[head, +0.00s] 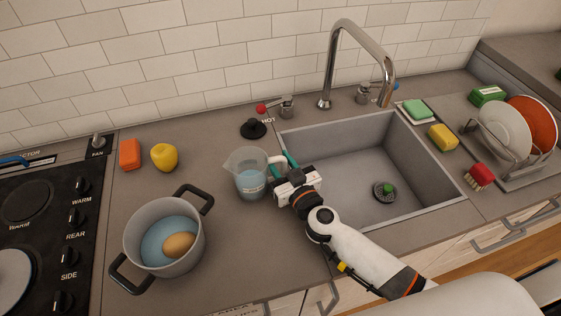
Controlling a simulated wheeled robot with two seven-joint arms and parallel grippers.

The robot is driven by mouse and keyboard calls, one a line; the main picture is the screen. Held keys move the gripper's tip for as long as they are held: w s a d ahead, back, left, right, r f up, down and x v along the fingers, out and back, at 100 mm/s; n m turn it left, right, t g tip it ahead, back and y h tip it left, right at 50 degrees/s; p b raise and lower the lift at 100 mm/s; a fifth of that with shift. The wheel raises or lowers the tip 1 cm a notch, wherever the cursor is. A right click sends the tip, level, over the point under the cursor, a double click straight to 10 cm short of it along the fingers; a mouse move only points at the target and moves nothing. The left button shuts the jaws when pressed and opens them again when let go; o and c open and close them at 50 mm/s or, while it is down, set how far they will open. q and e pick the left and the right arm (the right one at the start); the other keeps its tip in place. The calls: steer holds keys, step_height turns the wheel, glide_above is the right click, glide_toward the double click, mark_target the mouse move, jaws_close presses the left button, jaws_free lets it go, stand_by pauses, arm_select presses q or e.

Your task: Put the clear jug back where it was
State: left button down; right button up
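The clear jug (250,182) holds pale blue water and is upright on the counter, left of the sink, with its white handle toward the right. My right gripper (283,165) is at the handle, its teal fingertips on either side of it. The gripper body hides part of the handle, so I cannot tell whether the fingers press on it. My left gripper is not in view.
A grey pot (137,238) with water and a brown egg-like item stands left of the jug. A yellow apple-like item (164,157), orange block (130,154) and black plug (253,129) lie behind. The sink (335,150) and tall faucet (345,60) are right.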

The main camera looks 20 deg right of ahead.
steer(key=shift+r, duration=0.15)
steer(key=s, duration=0.4)
steer(key=s+d, duration=0.1)
steer(key=s, duration=0.3)
steer(key=s+d+b, duration=0.1)
steer(key=s, duration=0.2)
steer(key=shift+s+d, duration=0.15)
steer(key=shift+s, duration=0.25)
